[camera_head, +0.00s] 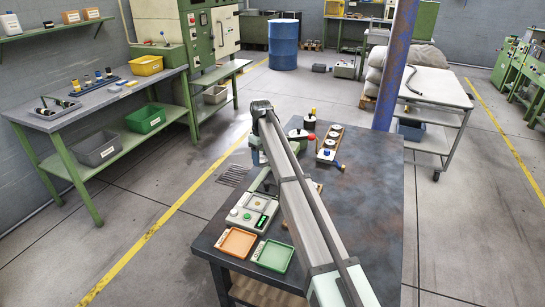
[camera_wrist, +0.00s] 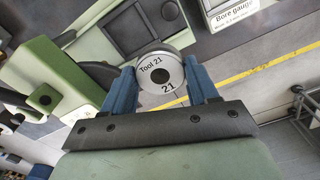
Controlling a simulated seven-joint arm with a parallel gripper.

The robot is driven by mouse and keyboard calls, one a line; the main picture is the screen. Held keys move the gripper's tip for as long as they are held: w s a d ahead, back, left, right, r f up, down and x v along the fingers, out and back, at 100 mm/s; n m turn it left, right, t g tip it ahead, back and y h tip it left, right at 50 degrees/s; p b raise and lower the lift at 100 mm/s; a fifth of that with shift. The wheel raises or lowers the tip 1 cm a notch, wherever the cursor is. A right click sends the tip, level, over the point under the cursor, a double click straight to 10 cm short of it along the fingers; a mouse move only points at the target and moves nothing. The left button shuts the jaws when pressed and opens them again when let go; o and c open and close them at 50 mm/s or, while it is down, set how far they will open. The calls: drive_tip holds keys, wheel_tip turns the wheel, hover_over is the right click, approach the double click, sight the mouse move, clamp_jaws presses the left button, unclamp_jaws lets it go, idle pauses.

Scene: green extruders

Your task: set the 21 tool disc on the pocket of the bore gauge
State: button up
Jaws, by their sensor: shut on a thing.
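The 21 tool disc (camera_wrist: 162,72) is a pale round disc with a dark centre, marked "Tool 21" and "21". In the wrist view it sits between the two blue fingers of my gripper (camera_wrist: 163,80), which is shut on it, with its marked face toward the camera. The bore gauge (camera_head: 242,215) stands on the dark bench in the head view, with a square pocket (camera_head: 257,202) on top and a lit green display. Its "Bore gauge" label (camera_wrist: 235,14) shows at the wrist view's upper right. My arm hides the fingers and disc in the head view.
An orange tray (camera_head: 236,243) and a green tray (camera_head: 273,255) lie in front of the gauge. The bench's right side (camera_head: 365,210) is clear.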

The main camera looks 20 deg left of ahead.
drive_tip(key=s+d+f, duration=0.1)
drive_tip(key=s+d, duration=0.2)
drive_tip(key=s, duration=0.9)
drive_tip(key=shift+s+d+m, duration=0.3)
drive_tip(key=shift+s, duration=0.1)
drive_tip(key=shift+f, duration=0.2)
drive_tip(key=shift+f, duration=3.65)
drive_tip(key=o, duration=1.4)
